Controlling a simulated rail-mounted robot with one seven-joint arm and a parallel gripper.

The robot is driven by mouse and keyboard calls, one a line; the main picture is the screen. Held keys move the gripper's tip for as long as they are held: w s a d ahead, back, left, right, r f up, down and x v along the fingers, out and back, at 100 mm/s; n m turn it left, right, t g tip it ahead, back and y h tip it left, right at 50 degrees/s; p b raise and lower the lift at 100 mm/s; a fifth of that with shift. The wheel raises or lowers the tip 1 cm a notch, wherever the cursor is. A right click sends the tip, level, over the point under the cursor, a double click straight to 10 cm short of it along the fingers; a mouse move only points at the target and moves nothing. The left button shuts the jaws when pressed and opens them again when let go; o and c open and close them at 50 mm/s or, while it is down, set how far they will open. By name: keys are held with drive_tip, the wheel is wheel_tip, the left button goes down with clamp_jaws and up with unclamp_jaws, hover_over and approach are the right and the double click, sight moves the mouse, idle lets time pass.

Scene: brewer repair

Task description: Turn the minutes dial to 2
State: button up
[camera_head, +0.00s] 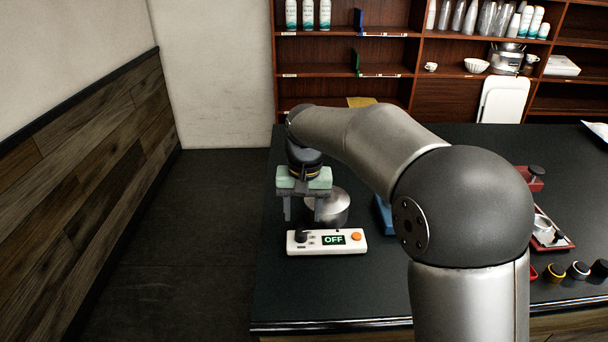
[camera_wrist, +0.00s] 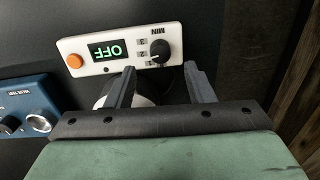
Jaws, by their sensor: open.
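The white timer box (camera_head: 346,248) lies on the dark counter near its left side. Its black minutes dial (camera_head: 301,236) is at the left end in the head view. In the wrist view the dial (camera_wrist: 160,50) appears upside down, beside small number marks and a MIN label. Its pointer setting is too small to tell. The display (camera_wrist: 109,51) reads OFF. My gripper (camera_head: 302,217) is open and empty, pointing down just above and behind the dial. In the wrist view its fingers (camera_wrist: 160,70) stand on either side of the dial's line, apart from it.
An orange button (camera_head: 356,237) sits at the box's other end. A round metal pot (camera_head: 338,208) stands close behind the box, by my gripper. A blue device with knobs (camera_wrist: 25,112) is nearby. Several small knobs (camera_head: 578,270) lie at right. The counter in front is clear.

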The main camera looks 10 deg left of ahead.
sight(305, 232)
wheel_tip(305, 232, up, 12)
drive_tip(key=shift+d+f, duration=0.15)
drive_tip(key=shift+d, duration=0.1)
drive_tip(key=shift+d, duration=0.1)
